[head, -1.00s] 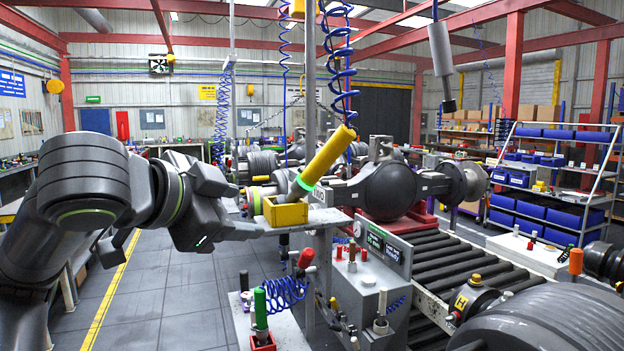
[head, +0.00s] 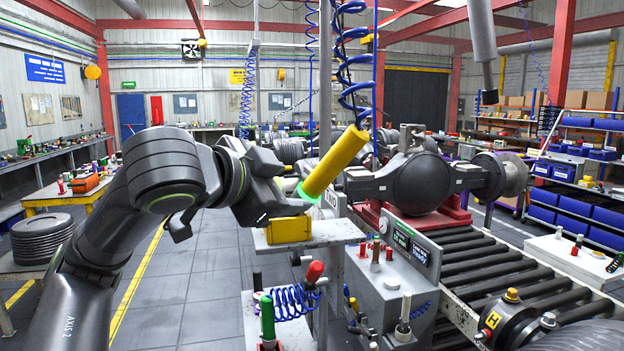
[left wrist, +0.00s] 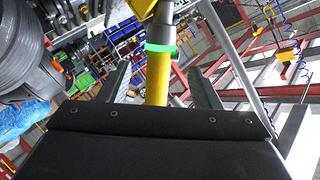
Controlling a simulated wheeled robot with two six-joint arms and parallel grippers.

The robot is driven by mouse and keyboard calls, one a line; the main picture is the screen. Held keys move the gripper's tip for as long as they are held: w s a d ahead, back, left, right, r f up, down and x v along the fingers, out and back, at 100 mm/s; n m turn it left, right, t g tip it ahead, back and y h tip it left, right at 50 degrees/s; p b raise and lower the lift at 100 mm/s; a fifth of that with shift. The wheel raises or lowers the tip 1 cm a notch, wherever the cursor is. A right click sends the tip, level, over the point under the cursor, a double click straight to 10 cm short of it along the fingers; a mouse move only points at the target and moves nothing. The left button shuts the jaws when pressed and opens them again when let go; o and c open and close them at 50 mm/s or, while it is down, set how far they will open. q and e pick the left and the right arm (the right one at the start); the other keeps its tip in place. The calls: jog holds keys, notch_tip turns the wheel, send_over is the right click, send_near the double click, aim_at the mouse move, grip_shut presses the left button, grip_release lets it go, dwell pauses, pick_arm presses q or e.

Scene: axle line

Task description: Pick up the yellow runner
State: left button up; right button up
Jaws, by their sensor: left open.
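The yellow runner (head: 336,162) is a tilted yellow cylinder with a glowing green ring near its lower end, just above the yellow box (head: 288,229) on a small stand. Its lowest part is hard to make out behind my gripper and the box. My left gripper (head: 278,194) is close beside the runner's lower part, above and left of the box. In the left wrist view the yellow runner (left wrist: 157,80) runs between the two fingers of my left gripper (left wrist: 158,86), which is open, with visible room on both sides. My right gripper is not in view.
A dark axle housing (head: 420,183) is at right, above a roller conveyor (head: 480,260).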

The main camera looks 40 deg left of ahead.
aim_at(307, 186)
pick_arm(q)
jog(key=p+x, duration=0.1)
jog(key=x, duration=0.3)
jog(key=shift+w, duration=0.2)
jog(key=shift+p+x, duration=0.95)
jog(key=shift+p, duration=0.2)
jog(key=shift+p+x, duration=0.6)
jog(key=shift+x, duration=0.45)
jog(key=shift+w+f, duration=0.25)
jog(key=shift+w, duration=0.45)
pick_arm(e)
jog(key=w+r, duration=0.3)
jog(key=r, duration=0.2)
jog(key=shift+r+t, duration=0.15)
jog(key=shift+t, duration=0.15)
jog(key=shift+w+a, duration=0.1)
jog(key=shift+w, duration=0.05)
pick_arm(q)
grip_shut()
jog(key=shift+r, duration=0.15)
